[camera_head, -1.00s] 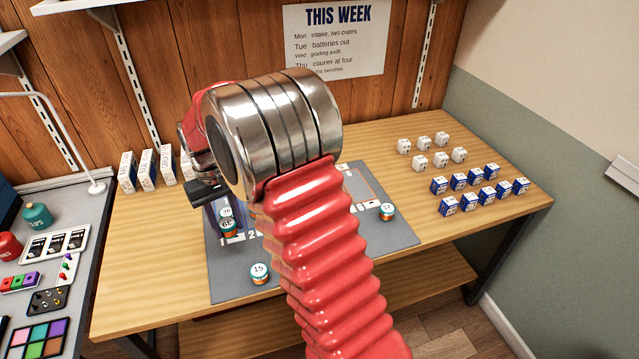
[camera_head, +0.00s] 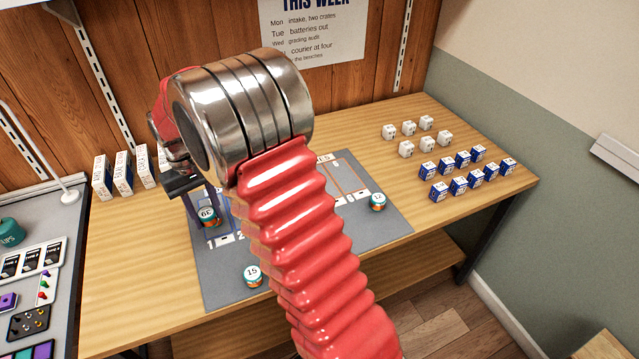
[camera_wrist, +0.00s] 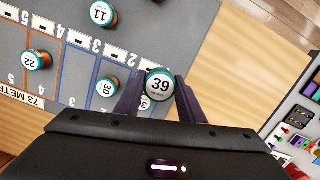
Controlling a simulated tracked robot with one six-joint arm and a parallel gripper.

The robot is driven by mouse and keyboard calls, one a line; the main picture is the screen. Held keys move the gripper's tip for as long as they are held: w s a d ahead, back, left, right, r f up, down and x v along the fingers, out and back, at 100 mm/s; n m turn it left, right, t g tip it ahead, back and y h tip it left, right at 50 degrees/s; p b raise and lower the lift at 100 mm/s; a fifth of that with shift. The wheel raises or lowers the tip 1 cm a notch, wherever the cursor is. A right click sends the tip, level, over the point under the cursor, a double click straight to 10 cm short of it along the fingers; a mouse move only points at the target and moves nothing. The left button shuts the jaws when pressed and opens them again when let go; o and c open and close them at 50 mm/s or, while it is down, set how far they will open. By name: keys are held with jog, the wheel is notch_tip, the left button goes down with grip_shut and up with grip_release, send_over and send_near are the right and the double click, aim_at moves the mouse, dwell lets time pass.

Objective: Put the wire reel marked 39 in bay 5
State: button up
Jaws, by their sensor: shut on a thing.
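The wire reel marked 39 (camera_wrist: 159,86) is a round teal-edged reel with a white face, shut between the two dark jaws of my gripper (camera_wrist: 158,100). In the head view the reel (camera_head: 208,215) shows near the left part of the grey mat (camera_head: 225,294). How far it is above the mat is hard to tell. The bays are outlined on the mat. The wrist view sees them upside down, with labels 5 (camera_wrist: 22,14), 4 (camera_wrist: 58,29), 3 (camera_wrist: 96,46) and 2 (camera_wrist: 132,61). My arm hides most bays in the head view.
Reel 22 (camera_wrist: 37,60) lies in an orange-outlined bay, reel 30 (camera_wrist: 106,88) in a blue-outlined one. White (camera_head: 407,149) and blue boxes (camera_head: 460,186) stand at right.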

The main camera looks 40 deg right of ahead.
jog(key=d+m, duration=0.8)
jog(key=d, duration=0.1)
jog(key=d+m+t, duration=0.1)
jog(key=d+m, duration=0.7)
jog(key=d, duration=0.1)
jog(key=d+m+t+y, duration=0.1)
jog(key=d+m, duration=0.7)
jog(key=d, duration=0.1)
jog(key=shift+w+d+r, duration=0.1)
jog(key=shift+w+r, duration=0.15)
jog(key=shift+w, duration=0.1)
jog(key=s+d+m, duration=0.3)
jog(key=d+m, duration=0.5)
jog(key=d, duration=0.1)
jog(key=shift+d+m+t+h, duration=0.3)
jog(key=shift+d+t, duration=0.05)
jog(key=shift+t, duration=0.05)
jog(key=shift+r, duration=0.1)
jog(key=shift+f, duration=3.15)
jog(key=shift+f, duration=1.85)
